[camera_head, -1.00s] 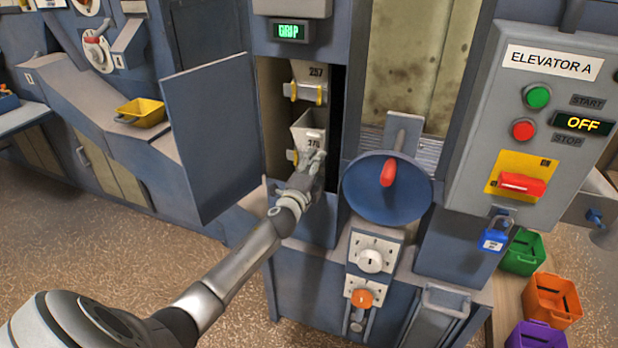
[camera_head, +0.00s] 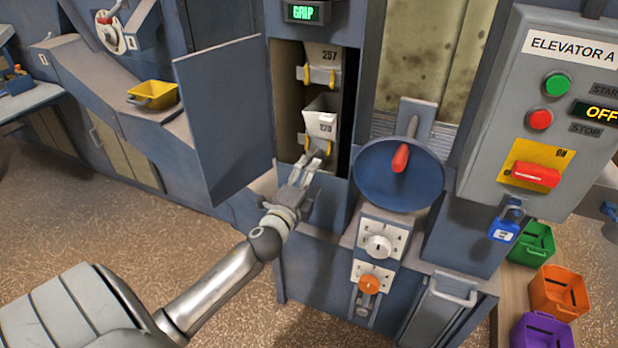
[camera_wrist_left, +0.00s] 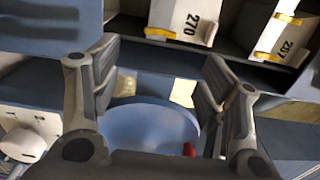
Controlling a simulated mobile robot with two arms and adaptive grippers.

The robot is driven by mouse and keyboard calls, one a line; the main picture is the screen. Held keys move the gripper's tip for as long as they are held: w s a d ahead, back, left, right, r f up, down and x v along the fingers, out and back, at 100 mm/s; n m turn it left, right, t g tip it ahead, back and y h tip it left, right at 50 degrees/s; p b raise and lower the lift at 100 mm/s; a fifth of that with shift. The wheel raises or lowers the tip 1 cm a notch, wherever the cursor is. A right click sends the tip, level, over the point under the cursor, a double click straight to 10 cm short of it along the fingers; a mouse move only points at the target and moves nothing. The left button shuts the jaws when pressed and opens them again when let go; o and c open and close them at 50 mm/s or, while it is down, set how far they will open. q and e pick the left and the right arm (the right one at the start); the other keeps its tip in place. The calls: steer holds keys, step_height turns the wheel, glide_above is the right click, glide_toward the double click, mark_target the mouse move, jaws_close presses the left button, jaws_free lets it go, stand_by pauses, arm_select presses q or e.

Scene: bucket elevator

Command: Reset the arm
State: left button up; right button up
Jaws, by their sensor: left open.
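My left gripper (camera_head: 314,158) is at the open hatch of the elevator, just below and in front of the lower grey bucket (camera_head: 321,122). In the left wrist view its two fingers (camera_wrist_left: 160,95) are spread apart with nothing between them. The lower bucket, numbered 270 in the wrist view (camera_wrist_left: 183,18), hangs in the shaft, apart from the fingers there. Bucket 257 (camera_head: 322,62) hangs above it. My right gripper does not show.
The hatch door (camera_head: 225,120) stands open to the left of my arm. A blue round disc (camera_head: 398,178) with a red handle is right of the hatch. The control box (camera_head: 545,110) reads OFF, with a blue padlock (camera_head: 505,226) below. Coloured bins (camera_head: 557,292) stand at lower right.

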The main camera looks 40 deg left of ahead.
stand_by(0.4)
arm_select(q)
steer(key=s+d+f+n+g, duration=0.1)
steer(key=s+f+n+g, duration=0.2)
steer(key=f, duration=0.9)
steer(key=s+d+f+n+g+h, duration=0.15)
steer(key=s+f, duration=0.45)
steer(key=f, duration=0.6)
steer(key=s+d+f+n+g, duration=0.15)
steer(key=s+f+g, duration=0.25)
steer(key=f, duration=0.8)
steer(key=s+d+f+n+g, duration=0.2)
steer(key=s+d+f, duration=0.2)
steer(key=s+f, duration=0.3)
steer(key=s+d+f+n+g+h, duration=0.1)
steer(key=s+f, duration=0.6)
steer(key=s, duration=1)
steer(key=s+d+f+n+g+h, duration=0.1)
steer(key=s+d+f+n+g, duration=0.3)
steer(key=s+d+f, duration=0.3)
steer(key=s+g, duration=0.1)
steer(key=s, duration=0.4)
steer(key=shift+d+f, duration=0.2)
steer(key=shift+h, duration=0.25)
